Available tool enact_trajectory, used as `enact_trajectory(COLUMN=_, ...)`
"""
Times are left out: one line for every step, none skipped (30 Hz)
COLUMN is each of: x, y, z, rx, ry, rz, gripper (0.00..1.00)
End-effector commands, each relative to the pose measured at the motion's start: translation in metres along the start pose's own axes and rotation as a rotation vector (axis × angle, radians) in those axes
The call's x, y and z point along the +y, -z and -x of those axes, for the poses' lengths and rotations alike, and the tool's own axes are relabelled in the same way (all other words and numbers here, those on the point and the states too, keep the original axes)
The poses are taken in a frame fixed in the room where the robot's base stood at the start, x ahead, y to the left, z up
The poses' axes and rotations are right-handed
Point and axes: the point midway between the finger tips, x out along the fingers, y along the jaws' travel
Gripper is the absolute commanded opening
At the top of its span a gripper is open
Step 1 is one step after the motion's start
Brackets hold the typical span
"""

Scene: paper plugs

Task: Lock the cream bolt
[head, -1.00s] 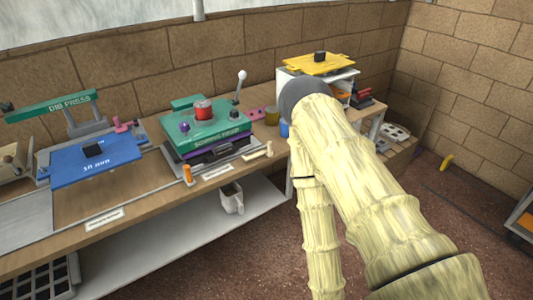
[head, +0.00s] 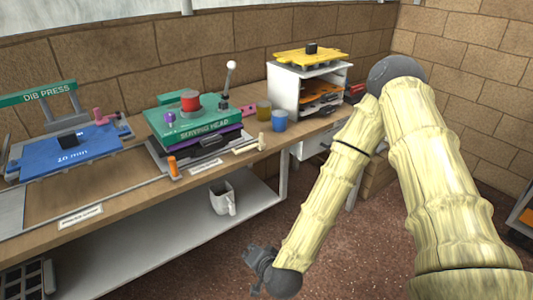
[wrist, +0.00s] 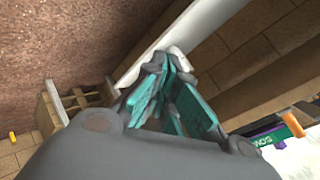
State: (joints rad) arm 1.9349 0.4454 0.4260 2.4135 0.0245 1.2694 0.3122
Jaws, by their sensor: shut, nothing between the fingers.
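The cream bolt (head: 250,146) lies along the front edge of the workbench, just right of the serving head. It has a rod and an upright knob at its right end. I cannot tell from here whether it is locked. My gripper (head: 250,256) hangs low over the floor in front of the bench, below and apart from the bolt. In the wrist view its teal fingers (wrist: 168,62) are drawn together with nothing held. The bolt cannot be made out in the wrist view.
The green serving head (head: 195,125) sits on the bench, with an orange bolt (head: 172,167) at its left front. A blue cup (head: 279,121) and a white cabinet (head: 285,90) stand to the right. A mug (head: 222,198) is on the lower shelf. Open floor lies in front.

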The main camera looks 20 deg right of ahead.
Motion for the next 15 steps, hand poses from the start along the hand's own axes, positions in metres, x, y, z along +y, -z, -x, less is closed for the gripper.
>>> enact_trajectory(x=-0.010, y=0.012, z=-0.008, rx=0.048, ry=0.037, rz=-0.052, gripper=0.00)
enact_trajectory(x=-0.018, y=0.021, z=-0.010, rx=0.076, ry=0.058, rz=-0.081, gripper=0.00)
enact_trajectory(x=-0.029, y=0.033, z=-0.011, rx=0.113, ry=0.086, rz=-0.121, gripper=0.00)
enact_trajectory(x=-0.036, y=0.042, z=-0.012, rx=0.141, ry=0.108, rz=-0.151, gripper=0.00)
enact_trajectory(x=-0.043, y=0.051, z=-0.012, rx=0.167, ry=0.129, rz=-0.180, gripper=0.00)
enact_trajectory(x=-0.054, y=0.064, z=-0.012, rx=0.204, ry=0.159, rz=-0.221, gripper=0.00)
enact_trajectory(x=-0.060, y=0.073, z=-0.011, rx=0.233, ry=0.180, rz=-0.251, gripper=0.00)
enact_trajectory(x=-0.067, y=0.083, z=-0.011, rx=0.259, ry=0.203, rz=-0.282, gripper=0.00)
enact_trajectory(x=-0.075, y=0.097, z=-0.009, rx=0.296, ry=0.231, rz=-0.322, gripper=0.00)
enact_trajectory(x=-0.082, y=0.107, z=-0.006, rx=0.323, ry=0.255, rz=-0.353, gripper=0.00)
enact_trajectory(x=-0.087, y=0.117, z=-0.004, rx=0.350, ry=0.277, rz=-0.383, gripper=0.00)
enact_trajectory(x=-0.095, y=0.130, z=0.000, rx=0.384, ry=0.305, rz=-0.422, gripper=0.00)
enact_trajectory(x=-0.099, y=0.140, z=0.003, rx=0.408, ry=0.326, rz=-0.451, gripper=0.00)
enact_trajectory(x=-0.104, y=0.149, z=0.006, rx=0.432, ry=0.346, rz=-0.478, gripper=0.00)
enact_trajectory(x=-0.109, y=0.161, z=0.011, rx=0.462, ry=0.371, rz=-0.512, gripper=0.00)
